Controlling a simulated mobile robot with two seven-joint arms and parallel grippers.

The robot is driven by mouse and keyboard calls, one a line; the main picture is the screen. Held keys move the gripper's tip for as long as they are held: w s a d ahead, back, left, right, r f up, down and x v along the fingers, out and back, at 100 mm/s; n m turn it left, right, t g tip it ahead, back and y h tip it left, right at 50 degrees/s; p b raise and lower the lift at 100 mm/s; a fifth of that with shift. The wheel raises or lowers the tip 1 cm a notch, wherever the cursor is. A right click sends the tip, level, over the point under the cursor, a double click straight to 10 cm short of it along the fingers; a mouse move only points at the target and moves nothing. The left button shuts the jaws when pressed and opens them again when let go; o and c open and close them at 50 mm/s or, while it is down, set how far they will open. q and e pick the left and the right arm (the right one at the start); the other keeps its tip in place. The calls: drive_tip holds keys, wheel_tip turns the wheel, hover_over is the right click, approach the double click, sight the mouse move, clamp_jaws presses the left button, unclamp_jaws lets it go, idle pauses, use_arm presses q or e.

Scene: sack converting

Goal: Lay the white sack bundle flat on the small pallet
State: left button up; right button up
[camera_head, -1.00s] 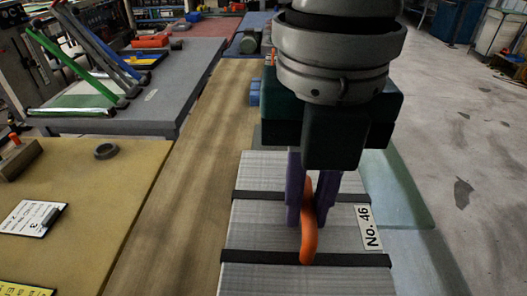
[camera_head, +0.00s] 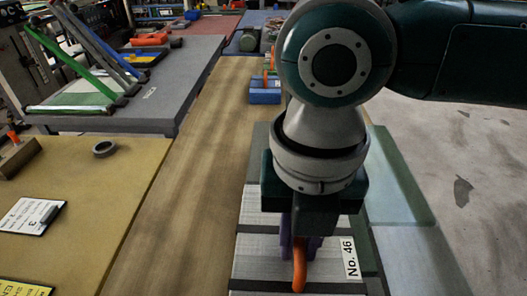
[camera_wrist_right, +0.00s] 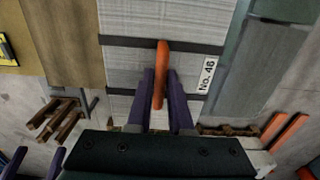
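The white sack bundle (camera_head: 255,264) is a pale stack with two black straps, an orange handle (camera_head: 300,265) and a "No. 46" label. It also shows in the right wrist view (camera_wrist_right: 125,68). My right gripper (camera_wrist_right: 161,80) has purple fingers closed on either side of the orange handle; in the head view (camera_head: 300,240) the wrist hides part of the bundle. In the right wrist view, two purple fingers apart at the lower left look like my left gripper (camera_wrist_right: 36,162), empty. Brown wooden slats (camera_wrist_right: 58,118) lie low beyond the bundle; I cannot tell whether they are the small pallet.
A long wooden bench (camera_head: 190,150) runs beside the bundle. A tan table (camera_head: 90,200) at left holds a clipboard (camera_head: 30,216) and a grey ring (camera_head: 105,149). A blue block (camera_head: 265,90) stands farther back. Concrete floor (camera_head: 470,200) is open at right.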

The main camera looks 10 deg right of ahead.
drive_tip(key=o, duration=0.4)
drive_tip(key=shift+c, duration=0.2)
wheel_tip(320, 180, up, 12)
drive_tip(key=s+a+f+m+t+y, duration=0.2)
drive_tip(key=s+a+f+m+y, duration=0.4)
drive_tip(key=m, duration=0.6)
drive_tip(key=d+m, duration=0.2)
drive_tip(key=m, duration=0.1)
drive_tip(key=d+f+m+t+h, duration=0.1)
drive_tip(key=d+m, duration=0.1)
drive_tip(key=m, duration=0.2)
drive_tip(key=s+d+f+m+h, duration=0.1)
drive_tip(key=d+m, duration=0.1)
drive_tip(key=m, duration=0.2)
drive_tip(key=shift+f+t, duration=0.25)
drive_tip(key=shift+t, duration=0.15)
drive_tip(key=s+d+f+m+h, duration=0.1)
drive_tip(key=d+m, duration=0.1)
drive_tip(key=d, duration=0.1)
drive_tip(key=s+d+m+h, duration=0.1)
drive_tip(key=s+d+m, duration=0.1)
drive_tip(key=d+m, duration=0.1)
drive_tip(key=s+d+f+m+h, duration=0.1)
drive_tip(key=s+d+m, duration=0.1)
drive_tip(key=d, duration=0.1)
drive_tip(key=shift+s+d+f+m+h, duration=0.1)
drive_tip(key=shift+d+f+m+h, duration=0.1)
drive_tip(key=shift+f+m+h, duration=0.15)
